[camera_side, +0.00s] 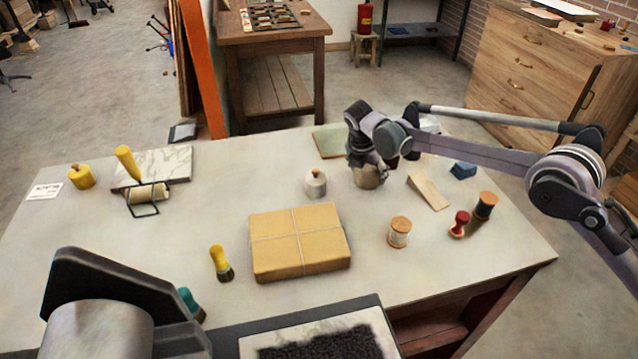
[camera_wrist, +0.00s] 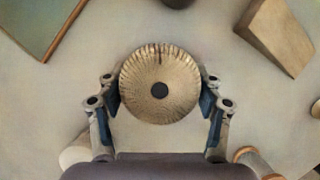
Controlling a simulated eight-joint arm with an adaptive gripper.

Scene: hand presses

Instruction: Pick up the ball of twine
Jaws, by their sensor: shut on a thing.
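The ball of twine (camera_wrist: 160,65) is a round, tan, ribbed ball with a dark hole in its middle. In the wrist view it sits between the two fingers of my gripper (camera_wrist: 161,98), which are shut on its sides. In the side view the ball of twine (camera_side: 369,178) shows below my gripper (camera_side: 368,165), at the back right of the table. My arm and gripper hide its upper part. I cannot tell whether it touches the table.
A wooden wedge (camera_side: 429,190) lies just right of the ball, with a blue block (camera_side: 463,170) beyond. A green-topped board (camera_side: 329,141) lies behind left, and a pale jar (camera_side: 315,184) stands left. A wrapped parcel (camera_side: 299,262), a thread spool (camera_side: 399,232) and a red stamp (camera_side: 460,224) are nearer.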

